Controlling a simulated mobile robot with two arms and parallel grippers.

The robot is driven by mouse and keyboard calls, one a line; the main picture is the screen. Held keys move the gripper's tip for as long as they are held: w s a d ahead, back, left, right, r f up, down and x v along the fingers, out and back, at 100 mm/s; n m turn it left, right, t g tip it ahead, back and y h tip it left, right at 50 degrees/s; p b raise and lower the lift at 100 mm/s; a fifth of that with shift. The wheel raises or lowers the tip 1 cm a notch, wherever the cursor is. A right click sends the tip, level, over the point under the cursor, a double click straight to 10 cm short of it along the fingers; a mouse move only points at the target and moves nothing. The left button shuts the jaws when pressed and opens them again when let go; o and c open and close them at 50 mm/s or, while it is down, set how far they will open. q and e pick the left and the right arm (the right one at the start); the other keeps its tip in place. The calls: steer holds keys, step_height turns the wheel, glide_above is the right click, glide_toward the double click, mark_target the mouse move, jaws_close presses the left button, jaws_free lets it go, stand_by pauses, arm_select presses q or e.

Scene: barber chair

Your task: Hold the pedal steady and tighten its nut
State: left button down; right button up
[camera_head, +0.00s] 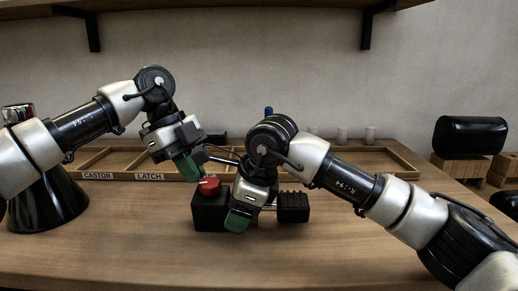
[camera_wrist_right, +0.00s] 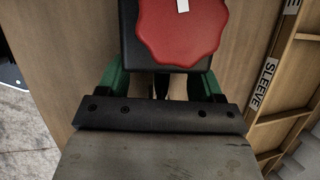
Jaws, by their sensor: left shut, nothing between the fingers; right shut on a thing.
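A red lobed knob (camera_head: 209,186), which looks like the nut, sits on top of a black block (camera_head: 210,212); a white mark shows on it. A metal rod runs right to a black ribbed pedal (camera_head: 293,207). My left gripper (camera_head: 190,166) is shut and empty, with green fingertips just above and left of the knob. My right gripper (camera_head: 238,219) is shut on the pedal's rod between block and pedal; its body hides most of the grip. The right wrist view shows the red knob (camera_wrist_right: 182,28) and block just beyond the green fingers (camera_wrist_right: 165,88).
A divided wooden tray (camera_head: 120,162) with CASTOR and LATCH labels lies behind, and a SLEEVE label shows in the wrist view. A black cone-shaped thing (camera_head: 50,203) stands left. A black cushion on wooden blocks (camera_head: 460,168) is at the right. The front table is clear.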

arm_select(q)
steer(key=shift+w+d+f, duration=0.25)
steer(key=shift+d, duration=0.15)
stand_by(0.3)
steer(key=shift+w, duration=0.1)
steer(key=shift+w+a, duration=0.2)
steer(key=shift+w, duration=0.05)
step_height(320, 180, up, 6)
steer(key=shift+s+a+r, duration=0.2)
steer(key=shift+s+r, duration=0.05)
steer(key=shift+s, duration=0.15)
